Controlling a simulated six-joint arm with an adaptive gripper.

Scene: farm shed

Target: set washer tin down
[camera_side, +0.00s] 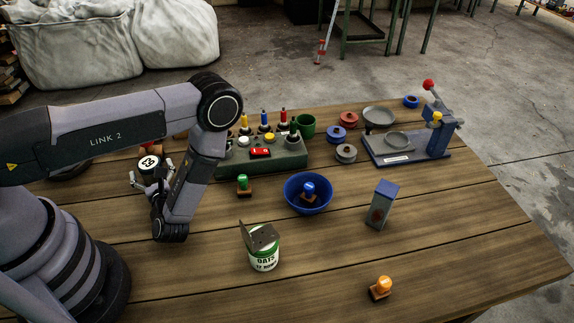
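A small round tin with a black-and-white numbered face (149,162), which looks like the washer tin, is at the left of the table. My gripper (150,176) has a finger on either side of it and appears closed on it. My wrist and the fingers hide its lower part. I cannot tell how far its underside is from the tabletop.
A green block (262,158) with coloured pegs is right of my gripper. A blue bowl (325,199) holds a blue-handled stamp; an oats tin (263,259), a blue-topped carton (381,205) and an orange stamp (380,289) stand nearby. Front-left planks are fairly clear.

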